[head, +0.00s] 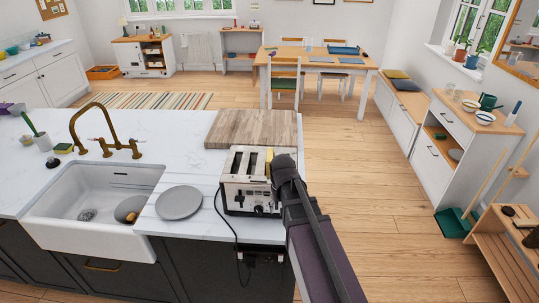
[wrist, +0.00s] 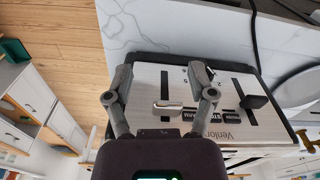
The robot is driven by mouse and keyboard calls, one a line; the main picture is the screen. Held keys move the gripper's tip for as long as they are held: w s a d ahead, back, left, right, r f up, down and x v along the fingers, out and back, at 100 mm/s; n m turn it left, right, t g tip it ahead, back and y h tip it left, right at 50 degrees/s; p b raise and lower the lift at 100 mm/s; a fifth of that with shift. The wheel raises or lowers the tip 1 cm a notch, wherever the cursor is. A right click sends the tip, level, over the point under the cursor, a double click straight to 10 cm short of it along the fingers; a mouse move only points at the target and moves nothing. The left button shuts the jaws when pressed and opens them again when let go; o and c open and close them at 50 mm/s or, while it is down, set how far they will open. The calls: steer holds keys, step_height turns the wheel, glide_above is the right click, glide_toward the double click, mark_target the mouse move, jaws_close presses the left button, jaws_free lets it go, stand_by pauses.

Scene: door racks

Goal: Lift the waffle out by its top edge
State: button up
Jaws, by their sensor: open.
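The silver toaster (head: 245,185) stands on the white counter, with its slots on top. A narrow yellow piece, apparently the waffle (head: 269,158), shows at the toaster's right side, partly hidden by my gripper (head: 282,172). In the wrist view my gripper (wrist: 160,73) has its two fingers spread wide, with nothing held between them. Behind the fingers is the toaster's metal face (wrist: 226,110), with dark slots, a silver lever and lettering. I cannot make out the waffle in the wrist view. Whether a finger touches the toaster is unclear.
A wooden board (head: 228,127) lies behind the toaster. A grey plate (head: 180,202) lies to its left, beside the white sink (head: 95,205). A dark cord (head: 229,228) hangs over the counter's front edge. Open floor (head: 400,240) lies to the right.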

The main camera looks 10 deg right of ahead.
step_height(320, 180, up, 21)
steer(key=m+t+p, duration=0.1)
steer(key=m+p, duration=0.1)
steer(key=p, duration=1.7)
glide_above(270, 155)
steer(key=s, duration=0.2)
steer(key=shift+w+a+f, duration=0.25)
steer(key=shift+a, duration=0.1)
steer(key=shift+f, duration=0.15)
steer(key=f+b, duration=0.2)
steer(key=b, duration=0.1)
steer(key=f+b, duration=0.2)
steer(key=f, duration=0.1)
steer(key=w+f+b, duration=0.1)
steer(key=f+b, duration=0.2)
steer(key=shift+d+f+b, duration=0.15)
steer(key=shift+d+b, duration=0.05)
steer(key=shift+b, duration=0.1)
steer(key=shift+w+d+f+b, duration=0.1)
steer(key=shift+w+f+b, duration=0.1)
steer(key=shift+f+b, duration=1.1)
steer(key=shift+w+d+f+b, duration=0.1)
steer(key=shift+w+f+b, duration=0.1)
steer(key=shift+f+b, duration=1.1)
steer(key=shift+f, duration=0.2)
